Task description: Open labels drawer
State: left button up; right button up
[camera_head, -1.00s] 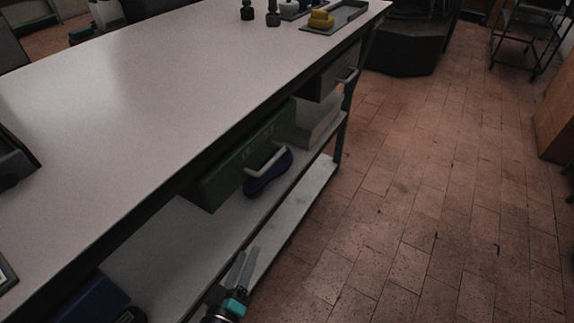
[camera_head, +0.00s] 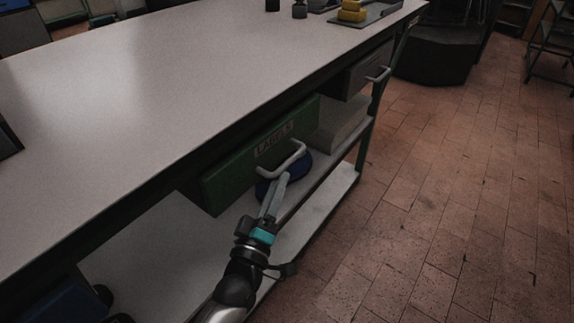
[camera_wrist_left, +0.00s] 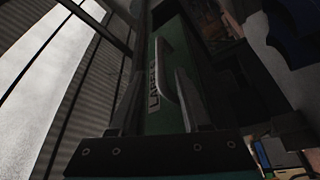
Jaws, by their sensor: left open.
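The labels drawer (camera_head: 235,178) is a green unit under the workbench top, with a "LABELS" plate (camera_head: 274,140) on its front. It looks shut. Its pale bar handle (camera_head: 290,158) sticks out below the plate. My left gripper (camera_head: 279,184) is open and empty, its fingertips close to the handle from the near side. In the left wrist view the handle (camera_wrist_left: 167,72) stands between the two fingers (camera_wrist_left: 158,92), further out toward the green front (camera_wrist_left: 168,118). I cannot tell whether a finger touches it. My right gripper is not in view.
A grey drawer (camera_head: 360,77) with its own handle sits further right under the bench top (camera_head: 150,100). A blue object (camera_head: 297,167) lies on the shelf below the labels drawer, partly behind my fingers. A pale box (camera_head: 342,122) stands beside it. The tiled floor (camera_head: 440,190) at right is clear.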

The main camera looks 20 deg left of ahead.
aim_at(287, 161)
pick_arm(q)
jog(key=b+x, duration=0.1)
jog(key=x, duration=0.5)
jog(key=shift+w+r, duration=0.1)
jog(key=shift+w, duration=0.3)
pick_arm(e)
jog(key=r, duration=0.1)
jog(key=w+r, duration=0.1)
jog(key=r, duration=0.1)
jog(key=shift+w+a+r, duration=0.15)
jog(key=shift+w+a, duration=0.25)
pick_arm(q)
grip_shut()
dwell(0.4)
